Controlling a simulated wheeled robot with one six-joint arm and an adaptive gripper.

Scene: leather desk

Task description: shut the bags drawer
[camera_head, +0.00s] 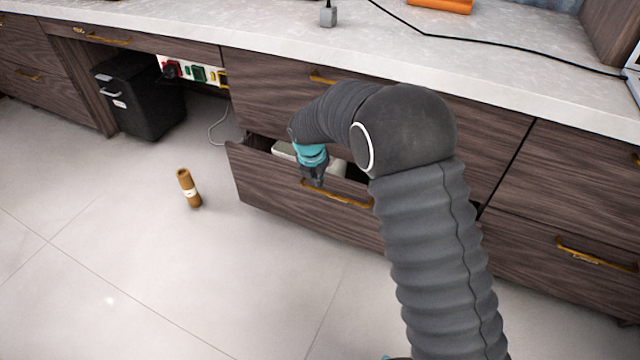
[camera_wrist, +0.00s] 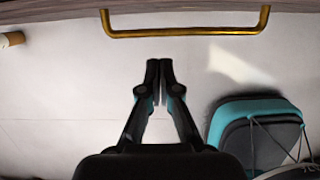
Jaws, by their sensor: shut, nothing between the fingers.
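The open drawer (camera_head: 270,200) is the lower one in the middle of the desk, with a dark wood front and a brass handle (camera_head: 345,200). It is pulled out, and pale contents show inside, partly hidden by my arm. The label is not readable. My gripper (camera_head: 315,182) points down by the top of the drawer front, near the left end of the handle. In the wrist view the handle (camera_wrist: 185,32) lies across the top, and my shut, empty gripper (camera_wrist: 160,66) shows against the floor. Contact with the drawer front cannot be told.
A black bin (camera_head: 140,97) and a power strip (camera_head: 195,74) are under the desk. The upper drawer (camera_head: 265,95) is closed.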

